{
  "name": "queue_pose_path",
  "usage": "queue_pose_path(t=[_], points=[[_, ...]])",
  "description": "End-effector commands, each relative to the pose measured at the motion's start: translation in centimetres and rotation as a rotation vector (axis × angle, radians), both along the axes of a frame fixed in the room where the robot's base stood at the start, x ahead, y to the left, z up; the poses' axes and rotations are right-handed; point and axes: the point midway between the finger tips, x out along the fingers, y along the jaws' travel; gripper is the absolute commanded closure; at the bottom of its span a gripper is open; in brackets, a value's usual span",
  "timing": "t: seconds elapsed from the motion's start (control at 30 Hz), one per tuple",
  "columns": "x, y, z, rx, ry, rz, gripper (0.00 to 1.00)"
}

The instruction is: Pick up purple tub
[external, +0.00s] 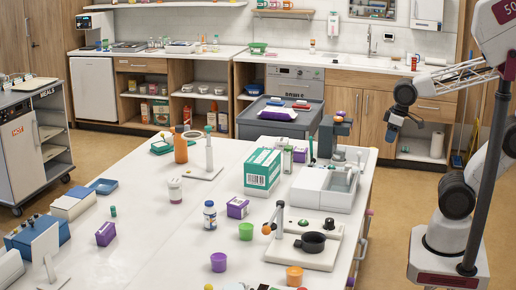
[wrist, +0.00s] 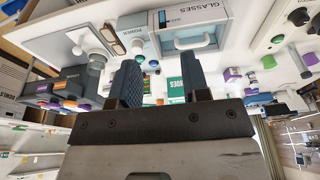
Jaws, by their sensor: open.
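The purple tub (external: 219,262) stands upright near the front of the white table, below the green tub (external: 245,231) and left of the orange tub (external: 294,275). My gripper (external: 391,132) is raised off the table's right side, well away from the purple tub. In the wrist view my gripper (wrist: 163,72) has its two dark fingers apart with nothing held between them. Small purple items show at the right of that view, but I cannot tell whether one is the tub.
A white device with a dark round plate (external: 313,242) stands right of the tubs. A purple box (external: 238,207) and a white bottle with a blue cap (external: 210,215) stand behind. A green-and-white carton (external: 262,172) is farther back.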

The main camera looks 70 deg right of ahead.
Motion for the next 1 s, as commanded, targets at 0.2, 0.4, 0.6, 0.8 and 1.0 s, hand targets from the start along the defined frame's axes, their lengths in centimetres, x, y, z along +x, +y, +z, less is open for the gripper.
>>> queue_pose_path(t=[0.2,0.4,0.6,0.8,1.0], points=[[0.0,0.0,0.0,0.000,0.000,0.000,0.33],[0.0,0.0,0.0,0.000,0.000,0.000,0.02],[0.0,0.0,0.0,0.000,0.000,0.000,0.02],[0.4,-0.1,0.1,0.002,0.002,-0.011,0.02],[2.3,-0.6,0.5,0.013,0.013,-0.076,0.02]])
